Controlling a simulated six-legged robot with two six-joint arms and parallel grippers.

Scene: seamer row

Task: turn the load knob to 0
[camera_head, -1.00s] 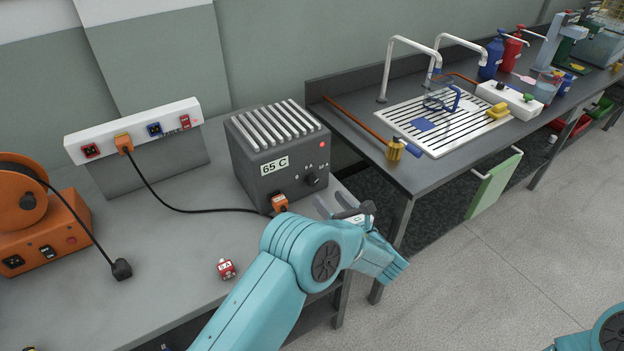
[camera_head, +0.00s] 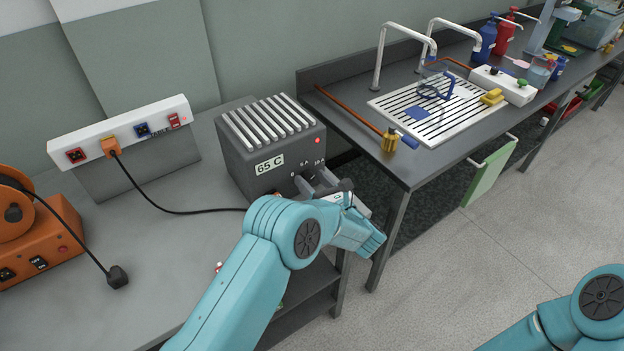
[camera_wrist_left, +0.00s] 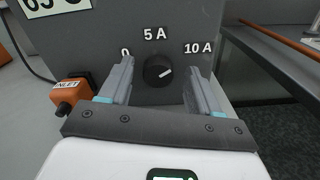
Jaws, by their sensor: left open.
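The load knob (camera_wrist_left: 158,71) is a round black dial on the front of the grey load box (camera_head: 283,150). Its white mark points up and right, between the 5 A label (camera_wrist_left: 155,34) and the 10 A label (camera_wrist_left: 198,48). The 0 label (camera_wrist_left: 125,53) is partly covered by a finger. My left gripper (camera_wrist_left: 160,78) is open, with one finger on each side of the knob and gaps between. In the head view my left gripper (camera_head: 314,183) is at the box front and largely hides the knob. My right gripper is out of view.
An orange INLET plug (camera_wrist_left: 72,92) sits at the box's lower left. A black cable (camera_head: 185,212) runs across the bench from the socket strip (camera_head: 125,132). The orange cable reel (camera_head: 30,230) stands left. A sink bench (camera_head: 410,165) stands right, across a gap.

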